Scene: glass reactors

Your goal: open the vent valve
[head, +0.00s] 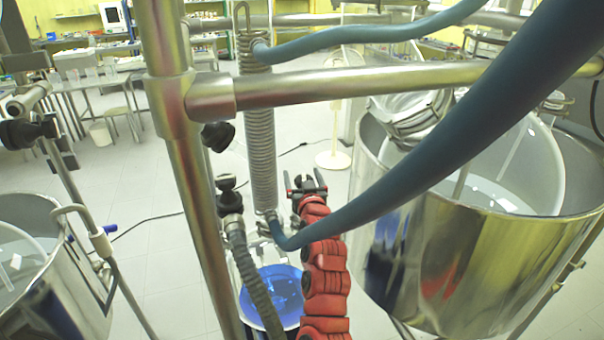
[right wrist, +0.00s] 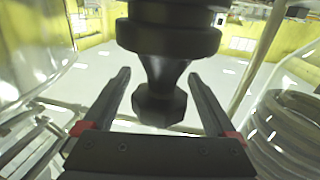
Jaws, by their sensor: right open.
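My right gripper (head: 306,182) is at the end of my red arm, just right of the coiled metal condenser (head: 261,150) in the head view. In the right wrist view my right gripper (right wrist: 158,76) is open, with one dark finger on each side of a black valve knob (right wrist: 160,100). The knob hangs down from a wider black collar and flares at its lower end. A gap shows between it and each finger. In the head view I cannot clearly make out this knob at the gripper. My left gripper is not in view.
A thick blue hose (head: 420,150) crosses in front of my right arm. A steel post (head: 185,170) and crossbar (head: 350,85) frame the condenser. Black knobs (head: 218,137) sit beside the post. A large steel vessel (head: 450,250) stands at right, another (head: 45,270) at left.

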